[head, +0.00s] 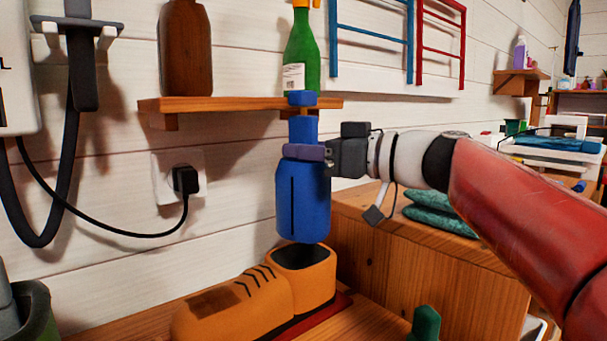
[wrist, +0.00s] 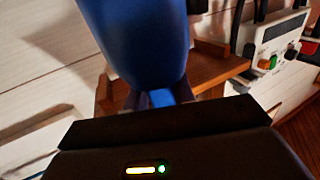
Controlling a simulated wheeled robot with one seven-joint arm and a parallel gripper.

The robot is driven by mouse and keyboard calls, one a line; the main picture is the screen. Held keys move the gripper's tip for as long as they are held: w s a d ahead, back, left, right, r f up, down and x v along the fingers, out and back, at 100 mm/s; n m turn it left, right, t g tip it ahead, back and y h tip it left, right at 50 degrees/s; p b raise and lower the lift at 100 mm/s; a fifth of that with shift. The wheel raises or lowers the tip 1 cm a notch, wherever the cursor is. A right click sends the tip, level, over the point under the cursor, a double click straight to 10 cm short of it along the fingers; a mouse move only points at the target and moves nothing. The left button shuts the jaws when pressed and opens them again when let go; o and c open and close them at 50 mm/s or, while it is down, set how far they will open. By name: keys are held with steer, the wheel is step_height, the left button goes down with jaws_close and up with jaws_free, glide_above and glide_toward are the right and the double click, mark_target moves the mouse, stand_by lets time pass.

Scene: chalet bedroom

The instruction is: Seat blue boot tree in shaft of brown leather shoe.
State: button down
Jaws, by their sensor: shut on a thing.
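The blue boot tree (head: 303,200) is upright in the head view, its wide end down. My gripper (head: 305,152) is shut on its narrower upper part. The brown leather shoe (head: 235,306) stands below on a wooden surface, toe to the left, with its dark shaft opening (head: 302,256) facing up. The boot tree's lower end is just above or at the back rim of the opening; I cannot tell whether it touches. In the wrist view the boot tree (wrist: 137,40) fills the upper middle, and the shoe is not visible.
A wooden shelf (head: 235,104) with a brown bottle (head: 186,50) and a green bottle (head: 301,55) is on the wall behind. A plug (head: 186,180) with a hanging cable is at left. A dark green object (head: 425,324) stands right of the shoe. Teal cushions (head: 440,213) lie behind my arm.

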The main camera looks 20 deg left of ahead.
mark_target(303, 173)
step_height(303, 173, down, 3)
steer(key=shift+r+b, duration=0.1)
steer(key=shift+b, duration=0.25)
steer(key=shift+w+a+f, duration=0.15)
steer(key=shift+a+f, duration=0.25)
steer(key=shift+f, duration=0.25)
steer(key=c, duration=1.2)
jaws_free()
steer(key=shift+o, duration=0.2)
steer(key=shift+r, duration=0.15)
